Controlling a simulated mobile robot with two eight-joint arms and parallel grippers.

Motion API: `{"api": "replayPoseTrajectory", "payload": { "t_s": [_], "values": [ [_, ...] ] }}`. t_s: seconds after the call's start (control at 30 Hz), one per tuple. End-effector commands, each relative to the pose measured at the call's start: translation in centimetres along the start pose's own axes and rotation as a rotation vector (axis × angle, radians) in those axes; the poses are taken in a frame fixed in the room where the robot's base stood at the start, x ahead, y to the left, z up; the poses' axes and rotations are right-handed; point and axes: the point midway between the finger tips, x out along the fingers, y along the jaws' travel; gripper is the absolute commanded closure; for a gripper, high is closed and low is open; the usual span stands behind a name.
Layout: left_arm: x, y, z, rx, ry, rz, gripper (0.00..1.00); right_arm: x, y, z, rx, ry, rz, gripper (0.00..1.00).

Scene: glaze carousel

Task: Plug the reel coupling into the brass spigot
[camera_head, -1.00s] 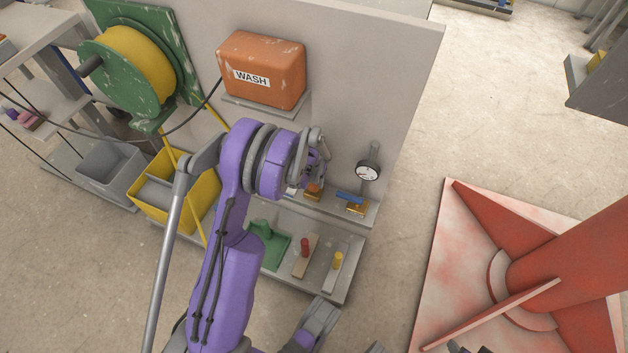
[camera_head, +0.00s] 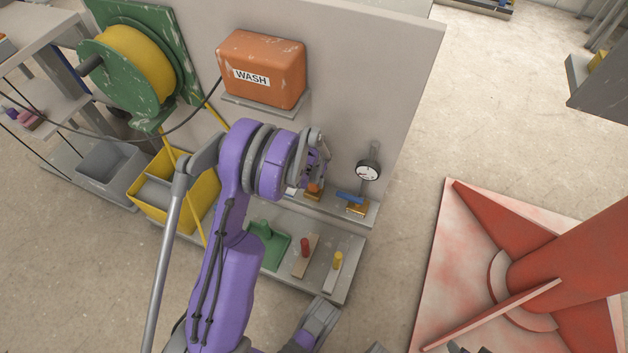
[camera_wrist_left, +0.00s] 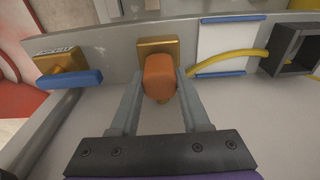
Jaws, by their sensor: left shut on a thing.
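My left gripper (camera_wrist_left: 157,78) is shut on an orange coupling (camera_wrist_left: 159,80), with one finger on each side of it. In the left wrist view the coupling overlaps the lower part of the brass spigot block (camera_wrist_left: 158,47). I cannot tell whether they touch or how deep the coupling sits. A yellow hose (camera_wrist_left: 232,57) reaches from the right to the right-hand finger. In the head view my wrist hides most of the left gripper, and a little of the orange coupling (camera_head: 314,187) shows below it. The yellow reel (camera_head: 133,66) hangs on its green mount at the upper left.
A brass valve with a blue lever (camera_head: 349,197) stands right of the spigot, under a gauge (camera_head: 368,172). An orange WASH box (camera_head: 262,70) is on the wall. A lower shelf holds a red peg (camera_head: 305,244) and a yellow peg (camera_head: 338,259). A yellow bin (camera_head: 150,205) stands left.

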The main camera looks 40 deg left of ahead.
Motion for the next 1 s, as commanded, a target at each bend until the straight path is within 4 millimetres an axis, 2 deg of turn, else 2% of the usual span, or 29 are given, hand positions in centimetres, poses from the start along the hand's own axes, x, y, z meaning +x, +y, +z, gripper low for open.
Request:
{"api": "replayPoseTrajectory", "payload": {
  "t_s": [1.0],
  "values": [
    [0.02, 0.0, 0.01, 0.0, 0.0, 0.0, 1.0, 0.58, 0.0, 0.15, 0.0, -0.002, 0.0, 0.5]
  ]
}}
